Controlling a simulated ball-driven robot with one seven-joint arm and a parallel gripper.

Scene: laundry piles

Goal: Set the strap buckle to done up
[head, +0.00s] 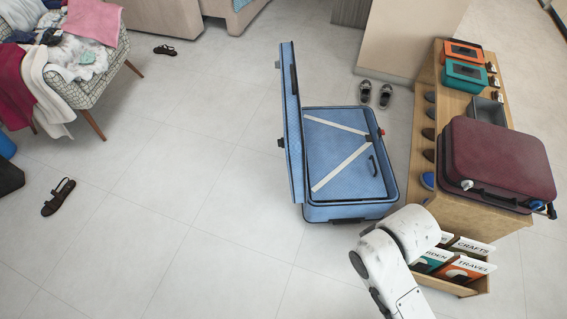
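A blue suitcase (345,213) lies open on the floor, its lid (292,120) standing upright on the left side. Two pale straps cross the inside: an upper strap (335,125) and a lower strap (340,168). They slant towards each other near the right wall. The buckle is too small to make out, and I cannot tell whether the strap ends are joined. A small red piece (381,132) shows at the right rim. A dark handle (373,165) lies at the right inside. My white arm reaches in from the lower right; my gripper is not visible.
A wooden shoe bench (420,150) stands close on the right, carrying a maroon suitcase (497,165), boxes and a grey bin (487,110). Sandals (376,94) lie behind the blue suitcase. A clothes-covered chair (92,85) is far left. The floor between is mostly clear.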

